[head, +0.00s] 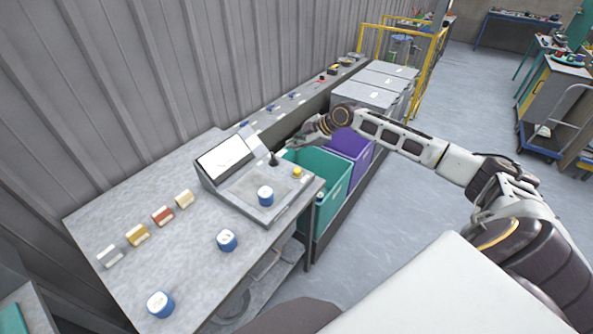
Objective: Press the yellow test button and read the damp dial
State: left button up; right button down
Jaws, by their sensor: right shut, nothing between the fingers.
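The yellow button (297,172) sits at the back right corner of a grey tester (238,205) on the bench. The tester has a slanted white display panel (225,157) with faint marks, too small to read; I take it to be the damp dial. A blue jar (265,196) stands on the tester's plate, and a black knob or probe (273,160) rises behind the plate. My right gripper (290,146) is shut and empty, reaching in from the right, above and behind the yellow button, apparently apart from it. My left gripper is not in view.
The grey bench (130,215) carries two more blue jars (227,240) (160,304) and several coloured blocks (162,216). A teal bin (325,178) and a purple bin (352,150) stand right of the tester, below my right arm. A corrugated wall closes the left side.

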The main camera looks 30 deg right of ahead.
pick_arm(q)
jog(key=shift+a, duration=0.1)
pick_arm(e)
jog(key=shift+d+f+n, duration=0.15)
jog(key=shift+n, duration=0.35)
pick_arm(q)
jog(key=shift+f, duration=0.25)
pick_arm(e)
jog(key=shift+f, duration=0.25)
jog(key=b, duration=0.5)
send_over(296, 172)
jog(key=shift+d+f, duration=0.1)
jog(key=shift+f, duration=2.8)
jog(key=shift+f+b, duration=0.4)
jog(key=shift+f, duration=0.85)
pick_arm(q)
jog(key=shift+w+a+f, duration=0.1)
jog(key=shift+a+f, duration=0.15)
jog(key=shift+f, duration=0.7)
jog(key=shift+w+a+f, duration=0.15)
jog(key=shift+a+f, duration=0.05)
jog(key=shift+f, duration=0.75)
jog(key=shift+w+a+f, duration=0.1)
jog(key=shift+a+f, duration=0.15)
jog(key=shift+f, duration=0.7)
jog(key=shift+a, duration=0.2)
pick_arm(e)
jog(key=shift+f, duration=0.1)
